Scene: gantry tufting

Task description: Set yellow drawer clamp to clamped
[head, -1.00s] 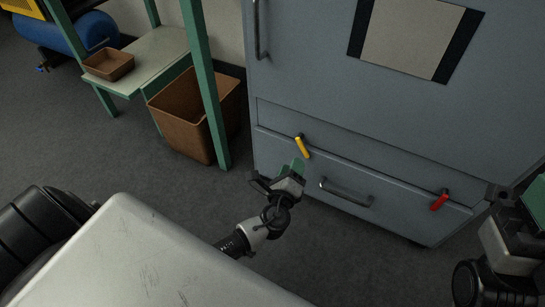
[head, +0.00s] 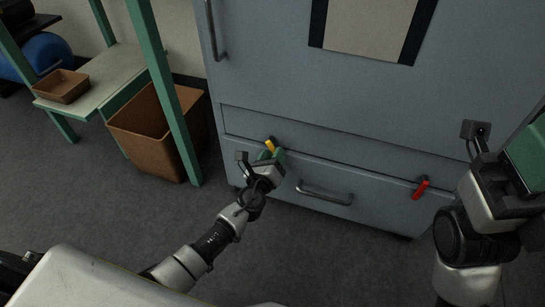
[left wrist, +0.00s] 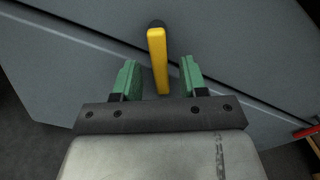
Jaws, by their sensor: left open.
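The yellow drawer clamp (head: 270,145) is a small lever on the front of the grey cabinet, at the upper left of the drawer. In the left wrist view the yellow clamp (left wrist: 158,58) hangs from a dark pivot, its lower end between my two green fingers. My left gripper (head: 268,155) is open around the lever, with a gap visible on each side; it hides the lever's lower part in the head view. My right gripper (head: 522,165) is at the right edge, away from the clamp; its jaw opening is not clear.
A red clamp (head: 421,188) is at the drawer's right end. The drawer handle (head: 325,193) sits between the clamps. A brown bin (head: 150,140) and a green-framed shelf (head: 108,80) with a brown tray (head: 61,88) stand at left. The floor in front is clear.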

